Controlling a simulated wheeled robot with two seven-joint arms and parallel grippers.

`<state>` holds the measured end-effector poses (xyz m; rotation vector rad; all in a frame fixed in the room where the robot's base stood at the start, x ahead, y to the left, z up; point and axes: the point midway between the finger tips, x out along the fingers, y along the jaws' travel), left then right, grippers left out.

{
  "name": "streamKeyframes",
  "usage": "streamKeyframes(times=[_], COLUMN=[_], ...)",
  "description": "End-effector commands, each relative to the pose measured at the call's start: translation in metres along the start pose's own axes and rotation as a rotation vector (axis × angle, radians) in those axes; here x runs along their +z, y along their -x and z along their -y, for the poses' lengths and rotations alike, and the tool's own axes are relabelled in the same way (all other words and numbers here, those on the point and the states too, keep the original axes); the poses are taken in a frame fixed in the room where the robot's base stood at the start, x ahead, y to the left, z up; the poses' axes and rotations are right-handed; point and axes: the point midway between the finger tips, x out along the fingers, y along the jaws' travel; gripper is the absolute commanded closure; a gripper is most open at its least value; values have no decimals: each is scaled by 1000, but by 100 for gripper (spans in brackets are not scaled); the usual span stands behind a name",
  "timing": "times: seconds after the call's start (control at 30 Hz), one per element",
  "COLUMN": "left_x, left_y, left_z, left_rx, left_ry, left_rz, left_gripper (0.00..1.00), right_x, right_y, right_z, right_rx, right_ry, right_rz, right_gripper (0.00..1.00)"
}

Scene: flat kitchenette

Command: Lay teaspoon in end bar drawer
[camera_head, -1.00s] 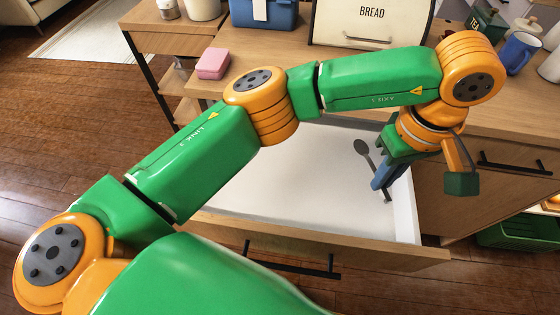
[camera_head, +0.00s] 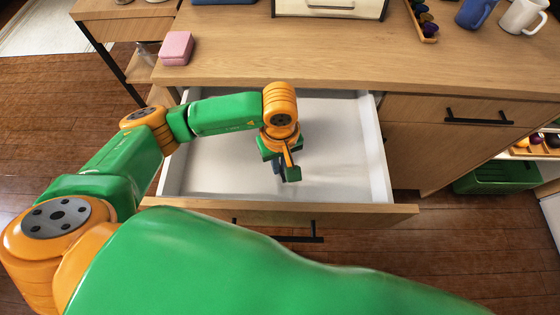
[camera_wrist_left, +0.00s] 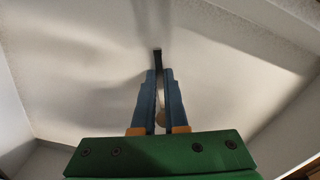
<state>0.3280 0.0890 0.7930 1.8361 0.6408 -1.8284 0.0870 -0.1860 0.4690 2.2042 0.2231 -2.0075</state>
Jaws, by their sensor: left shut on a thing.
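The end bar drawer (camera_head: 340,187) is pulled open, with a white inside and a wooden front. My left gripper (camera_head: 278,168) points down inside the drawer's outline, near its middle. In the left wrist view its blue fingers (camera_wrist_left: 158,100) are shut on the teaspoon (camera_wrist_left: 157,60). A dark end of the teaspoon sticks out past the fingertips, and a pale rounded patch shows behind the fingers. The teaspoon is hidden by the gripper in the head view. I cannot tell whether it touches the drawer floor. My right gripper is not in view.
The wooden counter (camera_head: 300,55) lies above the drawer, with a pink box (camera_head: 176,48) at its left. A pod rack (camera_head: 423,22), a blue mug (camera_head: 475,12) and a white mug (camera_head: 522,16) stand at the right. A green crate (camera_head: 495,176) is low at right. The drawer floor looks clear.

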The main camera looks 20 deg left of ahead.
Motion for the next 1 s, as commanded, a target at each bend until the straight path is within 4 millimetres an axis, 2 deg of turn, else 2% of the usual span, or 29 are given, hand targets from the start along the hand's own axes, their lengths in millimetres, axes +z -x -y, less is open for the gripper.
streamKeyframes(times=[0.2, 0.23, 0.33, 0.6, 0.7, 0.73, 0.87, 1.0], left_x=[0, 0, 0, 0, 0, 0, -1, -1], left_y=[-4, -4, -3, -2, 5, 6, 35, 76], left_z=[0, 0, 0, 0, 0, -1, -2, -2], left_rx=[0, 0, 0, 0, 0, 2, 6, 8], left_ry=[0, 0, 0, 0, 0, 0, -2, -1], left_rz=[0, 0, 1, 1, 1, 0, -4, -4], left_gripper=[100, 87, 60, 60, 60, 60, 60, 60], right_x=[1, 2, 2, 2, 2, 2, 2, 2], right_y=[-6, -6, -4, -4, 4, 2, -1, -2], right_z=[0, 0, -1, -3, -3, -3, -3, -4], right_rx=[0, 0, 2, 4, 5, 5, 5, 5], right_ry=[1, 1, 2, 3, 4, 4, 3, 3], right_rz=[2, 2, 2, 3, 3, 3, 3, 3], right_gripper=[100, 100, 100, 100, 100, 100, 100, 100])
